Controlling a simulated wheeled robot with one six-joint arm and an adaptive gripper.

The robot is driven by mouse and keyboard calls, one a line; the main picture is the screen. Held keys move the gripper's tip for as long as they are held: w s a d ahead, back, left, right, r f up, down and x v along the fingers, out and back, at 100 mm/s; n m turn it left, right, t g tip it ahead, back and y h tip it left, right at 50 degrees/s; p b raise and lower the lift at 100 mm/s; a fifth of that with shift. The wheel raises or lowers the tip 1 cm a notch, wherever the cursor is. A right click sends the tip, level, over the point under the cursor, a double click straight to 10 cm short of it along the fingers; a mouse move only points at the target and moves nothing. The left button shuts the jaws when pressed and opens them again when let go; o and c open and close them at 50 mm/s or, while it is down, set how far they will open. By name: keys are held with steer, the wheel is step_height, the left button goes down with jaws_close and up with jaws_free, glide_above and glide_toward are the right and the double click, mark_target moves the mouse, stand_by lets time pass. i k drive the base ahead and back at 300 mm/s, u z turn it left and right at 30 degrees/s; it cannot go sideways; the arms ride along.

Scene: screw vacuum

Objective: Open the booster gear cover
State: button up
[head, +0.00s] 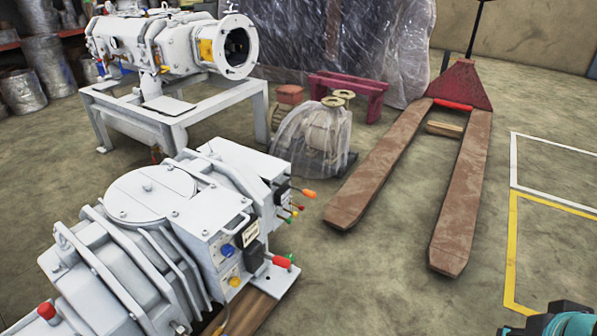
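A large white screw vacuum machine (120,250) lies in the lower left on wooden boards. Its ribbed body has a round flat lid (150,192) on top. At its right end is a white boxy housing (235,225) with a small handle, a blue knob, a yellow knob and several coloured levers. I cannot tell which part is the booster gear cover; the covers I can make out look shut. My gripper's fingers do not show.
A second white machine (170,45) stands on a white frame (185,118) behind. A plastic-wrapped pump (312,140) sits near the centre. A pallet truck (462,185) lies to the right.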

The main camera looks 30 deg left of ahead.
mark_target(272, 169)
steer(key=u, duration=0.4)
steer(key=i, duration=0.8)
steer(key=u, duration=0.95)
steer(key=i, duration=0.3)
steer(key=u, duration=0.3)
